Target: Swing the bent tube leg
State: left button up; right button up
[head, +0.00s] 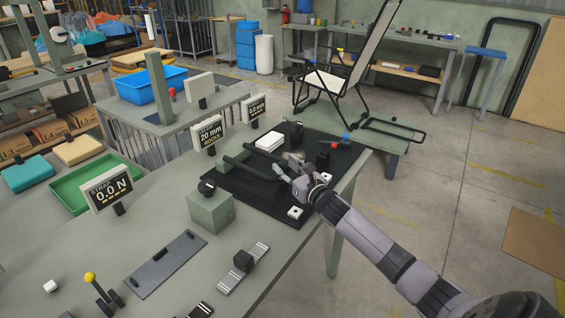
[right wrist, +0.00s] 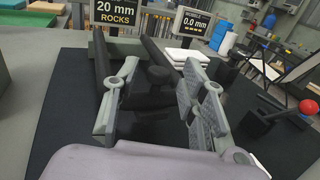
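Dark tube lengths (head: 246,166) lie on a black mat (head: 225,187) on the bench; they also show in the right wrist view (right wrist: 163,58). I cannot tell whether they join into one bent leg. A dark round knob (right wrist: 160,77) stands between my fingers in the right wrist view. My right gripper (head: 284,166) is low over the mat beside the tubes, its fingers (right wrist: 160,105) spread apart with no visible grip. A folding lounger (head: 328,80) with pale fabric and black bent tubes (head: 393,128) stands on a low platform behind. My left gripper is not in view.
Signs reading "20 mm ROCKS" (head: 208,133) and "0.0 mm" (head: 256,107) stand behind the mat. A white stack (head: 270,142), a red ball (right wrist: 308,107) on a dark fixture and a grey block (head: 210,208) are nearby.

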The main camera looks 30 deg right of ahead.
jog(key=shift+w, duration=1.2)
grip_shut()
